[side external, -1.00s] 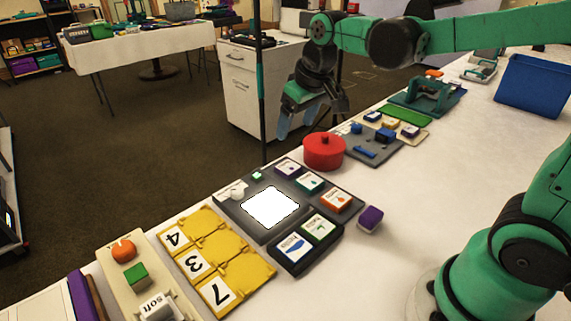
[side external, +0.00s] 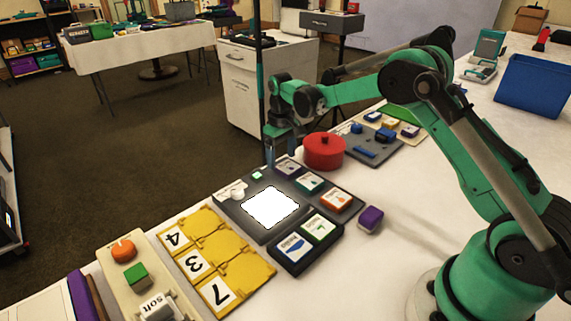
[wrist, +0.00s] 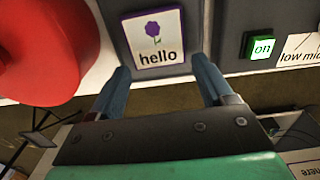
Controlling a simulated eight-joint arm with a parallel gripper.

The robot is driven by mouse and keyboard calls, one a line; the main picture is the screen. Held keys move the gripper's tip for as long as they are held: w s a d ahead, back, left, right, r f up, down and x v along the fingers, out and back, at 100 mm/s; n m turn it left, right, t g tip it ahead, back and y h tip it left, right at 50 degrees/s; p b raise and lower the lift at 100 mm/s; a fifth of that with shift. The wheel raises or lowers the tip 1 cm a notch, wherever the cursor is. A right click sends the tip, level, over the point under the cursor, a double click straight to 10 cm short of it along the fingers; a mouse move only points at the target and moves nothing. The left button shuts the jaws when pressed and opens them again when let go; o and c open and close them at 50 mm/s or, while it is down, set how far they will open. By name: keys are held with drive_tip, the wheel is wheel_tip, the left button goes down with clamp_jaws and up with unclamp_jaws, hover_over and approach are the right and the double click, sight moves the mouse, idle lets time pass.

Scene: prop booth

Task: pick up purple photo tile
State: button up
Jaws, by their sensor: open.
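The purple photo tile (wrist: 154,38), white with a purple border, a purple flower and the word "hello", lies in the dark grey board (side external: 229,206). In the side external view the tile (side external: 288,167) is at the board's far edge, partly behind my fingers. My gripper (wrist: 163,72) is open and empty, with its blue fingers pointing at the tile's lower edge, one toward each side. In the side external view my gripper (side external: 281,155) hangs at the far edge of the board, close to the tile. I cannot tell whether the fingers touch anything.
A red round pot (side external: 323,152) stands close beside the tile. A green "on" button (wrist: 262,44) is on the tile's other side. The board also holds a lit white panel (side external: 270,207) and other photo tiles. A purple block (side external: 371,219) lies to the board's right on the white table.

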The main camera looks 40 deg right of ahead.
drive_tip(key=shift+f, duration=0.8)
drive_tip(key=c, duration=0.9)
drive_tip(key=shift+r, duration=0.15)
